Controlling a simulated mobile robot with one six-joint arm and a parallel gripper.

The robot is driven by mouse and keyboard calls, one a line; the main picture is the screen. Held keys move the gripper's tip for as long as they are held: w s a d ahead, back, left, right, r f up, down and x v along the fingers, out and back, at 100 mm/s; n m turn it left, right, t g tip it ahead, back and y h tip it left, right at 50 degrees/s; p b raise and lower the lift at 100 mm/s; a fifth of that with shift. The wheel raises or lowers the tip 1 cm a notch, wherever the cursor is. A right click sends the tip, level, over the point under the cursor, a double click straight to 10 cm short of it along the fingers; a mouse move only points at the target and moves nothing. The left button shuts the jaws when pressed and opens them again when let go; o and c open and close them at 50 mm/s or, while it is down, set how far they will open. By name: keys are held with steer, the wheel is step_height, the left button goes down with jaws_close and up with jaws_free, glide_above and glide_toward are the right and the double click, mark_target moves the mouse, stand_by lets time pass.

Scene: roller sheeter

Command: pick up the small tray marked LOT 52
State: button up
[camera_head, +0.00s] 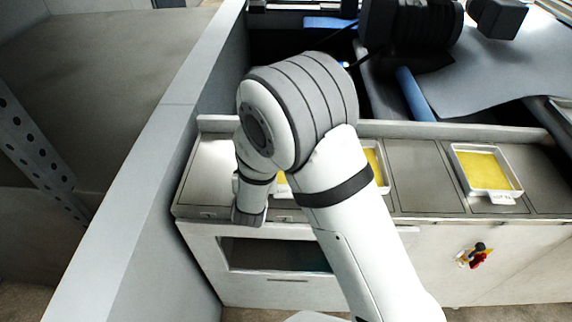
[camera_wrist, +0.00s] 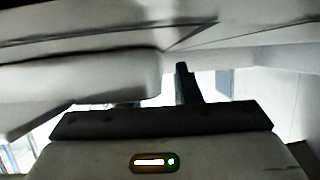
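In the head view, a small white tray (camera_head: 459,168) with yellow contents sits on the counter at the right; the small writing on its front tab is too blurred to read surely. More white rim and yellow (camera_head: 371,160) shows at mid-counter, mostly hidden behind my arm; I cannot tell if it is one tray or two. No LOT 52 mark is legible. The end of my arm with my gripper (camera_head: 249,212) hangs near the counter's left front edge. In the wrist view, the gripper's body and one dark finger-like part show, with no tray; its opening is unclear.
The grey counter (camera_head: 425,178) has bare panels between the trays. A pale wall (camera_head: 150,150) stands close on the left. Dark machinery (camera_head: 410,25) and a blue-grey sheet (camera_head: 490,75) lie behind. An open slot (camera_head: 275,254) and a red-yellow item (camera_head: 476,256) show on the front.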

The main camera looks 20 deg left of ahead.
steer(key=shift+c, duration=0.3)
jaws_close()
steer(key=shift+r, duration=0.1)
